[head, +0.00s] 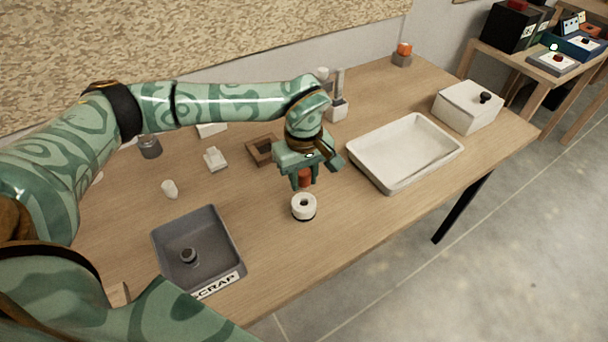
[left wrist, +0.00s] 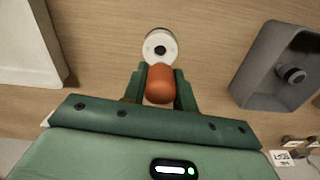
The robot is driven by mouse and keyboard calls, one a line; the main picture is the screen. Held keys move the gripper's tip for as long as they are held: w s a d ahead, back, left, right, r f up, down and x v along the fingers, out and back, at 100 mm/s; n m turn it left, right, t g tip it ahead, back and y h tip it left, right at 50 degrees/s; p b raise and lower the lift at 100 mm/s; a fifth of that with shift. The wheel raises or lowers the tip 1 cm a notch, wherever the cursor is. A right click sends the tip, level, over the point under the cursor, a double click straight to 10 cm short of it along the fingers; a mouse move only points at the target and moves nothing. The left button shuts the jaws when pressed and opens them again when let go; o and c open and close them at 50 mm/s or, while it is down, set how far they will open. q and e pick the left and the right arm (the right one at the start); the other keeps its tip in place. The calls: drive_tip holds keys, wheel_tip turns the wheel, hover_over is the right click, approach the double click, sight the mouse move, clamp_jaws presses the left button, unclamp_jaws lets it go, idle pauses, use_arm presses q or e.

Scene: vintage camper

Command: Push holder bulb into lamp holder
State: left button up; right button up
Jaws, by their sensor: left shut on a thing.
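My left gripper (head: 304,180) is shut on an orange-red bulb (head: 304,177) and holds it just behind and above the lamp holder. The bulb also shows between the fingers in the left wrist view (left wrist: 161,84). The lamp holder (head: 303,208) is a white ring-shaped piece with a dark base, upright on the table. In the left wrist view its dark central hole shows, and the holder (left wrist: 160,46) lies just beyond the bulb. The bulb appears apart from the holder. The bulb's lower end is hidden. My right gripper is in neither view.
A grey scrap tray (head: 227,278) with a small dark part inside stands at the front left. A white tray (head: 425,171) and a lidded white box (head: 467,106) stand to the right. A brown square frame (head: 258,152) and small white parts lie behind. The table (head: 340,245) is clear around the holder.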

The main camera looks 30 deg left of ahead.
sight(303, 204)
use_arm(q)
drive_tip(key=shift+f+b, duration=2.1)
drive_tip(key=shift+f, duration=0.7)
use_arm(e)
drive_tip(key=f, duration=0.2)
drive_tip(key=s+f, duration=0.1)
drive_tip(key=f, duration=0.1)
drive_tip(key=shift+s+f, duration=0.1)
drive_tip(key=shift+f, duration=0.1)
use_arm(q)
drive_tip(key=shift+p, duration=0.8)
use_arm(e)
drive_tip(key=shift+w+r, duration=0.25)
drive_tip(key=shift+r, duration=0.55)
use_arm(q)
drive_tip(key=shift+f, duration=0.3)
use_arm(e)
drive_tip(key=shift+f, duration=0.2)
